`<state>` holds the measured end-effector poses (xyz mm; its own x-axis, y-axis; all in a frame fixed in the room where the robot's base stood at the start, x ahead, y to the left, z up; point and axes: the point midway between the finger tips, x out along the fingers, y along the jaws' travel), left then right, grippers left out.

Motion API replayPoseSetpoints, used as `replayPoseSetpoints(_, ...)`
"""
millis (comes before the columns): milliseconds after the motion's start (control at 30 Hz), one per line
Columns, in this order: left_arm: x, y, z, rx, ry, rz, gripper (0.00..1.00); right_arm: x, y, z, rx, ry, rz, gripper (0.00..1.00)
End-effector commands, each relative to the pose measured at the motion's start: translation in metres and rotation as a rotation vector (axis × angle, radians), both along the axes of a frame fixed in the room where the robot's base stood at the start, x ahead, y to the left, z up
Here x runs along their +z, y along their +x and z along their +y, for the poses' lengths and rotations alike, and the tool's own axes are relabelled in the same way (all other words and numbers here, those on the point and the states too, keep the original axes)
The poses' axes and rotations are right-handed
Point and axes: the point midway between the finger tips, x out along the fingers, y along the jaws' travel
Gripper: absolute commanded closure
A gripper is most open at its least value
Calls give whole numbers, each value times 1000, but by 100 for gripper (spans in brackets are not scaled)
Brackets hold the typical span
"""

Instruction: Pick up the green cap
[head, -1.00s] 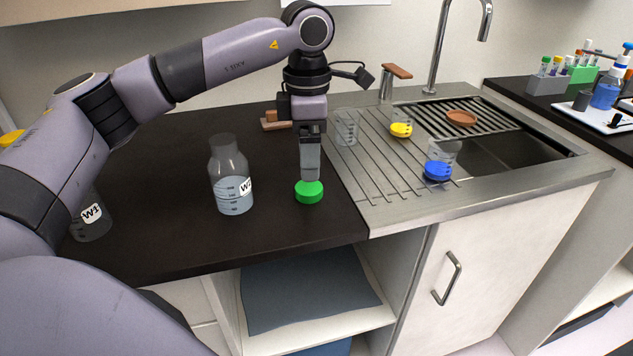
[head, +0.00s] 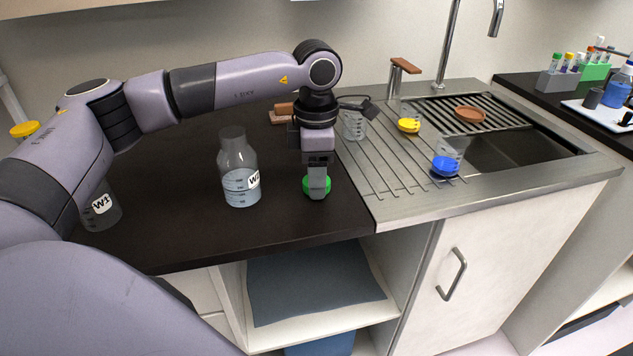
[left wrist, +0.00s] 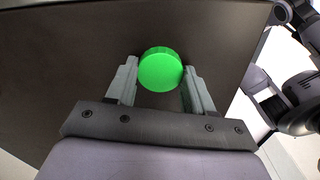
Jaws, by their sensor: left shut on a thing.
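The green cap (head: 327,185) is at the dark counter's right part, near the sink unit. My left gripper (head: 318,190) points down over it and hides its middle in the head view. In the left wrist view the green cap (left wrist: 160,71) lies between the two fingertips of my left gripper (left wrist: 160,82), and the fingers are shut on it. I cannot tell whether it is resting on the counter or slightly raised. My right gripper is not in view.
A glass bottle marked W (head: 239,175) stands just left of my gripper. Another bottle, W1 (head: 101,208), is further left, beside my arm.

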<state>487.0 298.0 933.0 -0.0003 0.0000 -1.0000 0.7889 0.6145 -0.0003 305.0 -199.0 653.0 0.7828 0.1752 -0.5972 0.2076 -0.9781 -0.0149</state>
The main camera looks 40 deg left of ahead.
Motion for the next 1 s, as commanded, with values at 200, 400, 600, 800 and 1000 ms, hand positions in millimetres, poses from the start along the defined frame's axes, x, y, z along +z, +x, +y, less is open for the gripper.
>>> replayPoseSetpoints(200,0,0,0,0,0,0,76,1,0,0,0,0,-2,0)
replayPoseSetpoints(400,10,1,0,0,-1,-3,76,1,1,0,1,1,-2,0)
replayPoseSetpoints(600,43,1,-1,-1,-1,-6,76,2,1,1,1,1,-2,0)
replayPoseSetpoints(800,103,1,-1,-1,-2,-7,76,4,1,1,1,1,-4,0)
replayPoseSetpoints(1000,161,1,-1,-1,-1,-4,76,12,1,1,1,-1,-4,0)
